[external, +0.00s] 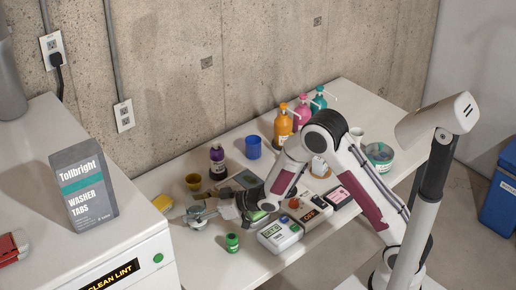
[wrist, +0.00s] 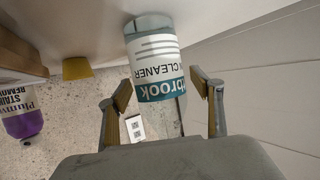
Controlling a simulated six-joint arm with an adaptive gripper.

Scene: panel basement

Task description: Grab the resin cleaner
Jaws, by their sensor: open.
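The resin cleaner (wrist: 158,68) is a clear bottle with a white and teal label reading "brook" and "CLEANER", upside down in the wrist view. It stands ahead of my gripper (wrist: 160,92), between the two fingertips in the picture. The fingers are spread, with a visible gap on either side of the bottle; I cannot tell how far ahead it is. In the external view my gripper (external: 222,212) is low over the left part of the table. The bottle is hard to make out there among the grey shapes by the fingers.
A green-capped jar (external: 232,242) and a boxy meter (external: 281,235) are in front. A Tollbright pouch (external: 84,187) stands on the white machine at left.

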